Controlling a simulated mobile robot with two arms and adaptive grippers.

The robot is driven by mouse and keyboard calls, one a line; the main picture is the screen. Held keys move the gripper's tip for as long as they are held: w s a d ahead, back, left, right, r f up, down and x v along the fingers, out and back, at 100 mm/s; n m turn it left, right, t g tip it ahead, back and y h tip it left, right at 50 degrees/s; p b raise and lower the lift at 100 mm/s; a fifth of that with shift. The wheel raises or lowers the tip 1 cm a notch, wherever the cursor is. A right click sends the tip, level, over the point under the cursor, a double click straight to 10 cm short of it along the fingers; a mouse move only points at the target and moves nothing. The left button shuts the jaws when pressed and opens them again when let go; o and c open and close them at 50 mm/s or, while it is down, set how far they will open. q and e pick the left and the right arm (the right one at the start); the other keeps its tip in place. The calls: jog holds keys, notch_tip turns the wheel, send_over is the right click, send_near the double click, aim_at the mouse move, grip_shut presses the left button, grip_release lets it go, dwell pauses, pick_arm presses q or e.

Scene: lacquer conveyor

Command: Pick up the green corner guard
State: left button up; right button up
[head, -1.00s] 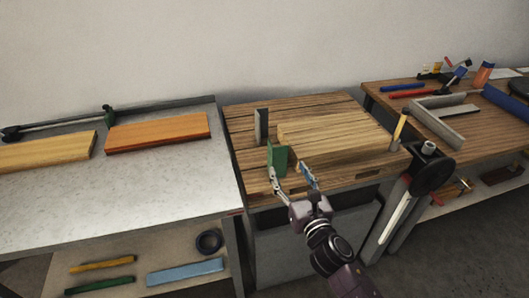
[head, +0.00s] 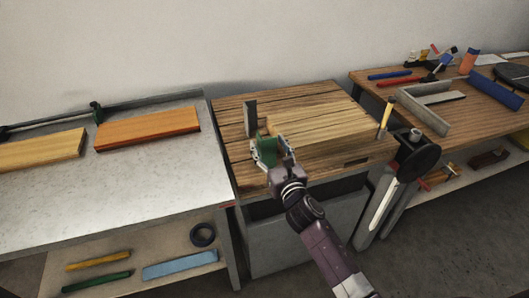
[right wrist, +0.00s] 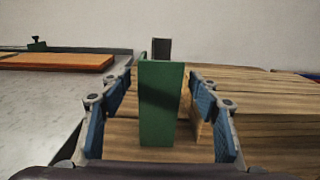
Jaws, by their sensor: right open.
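The green corner guard (head: 267,151) stands upright on the wooden worktop, at the left front corner of a stack of pale boards (head: 318,126). In the right wrist view the guard (right wrist: 160,104) stands between the two blue-padded fingers of my right gripper (right wrist: 160,110). The right gripper (head: 272,158) is open, with a gap showing on each side of the guard. In the head view its fingers partly hide the guard. My left gripper is not in view.
A grey corner piece (head: 250,118) stands behind the guard, at the boards' far left corner. A metal table (head: 130,180) with an orange board (head: 148,129) is on the left. A wooden-handled tool (head: 387,117) stands upright at the right end of the worktop.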

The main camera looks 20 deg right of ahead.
jog(key=c, duration=1.3)
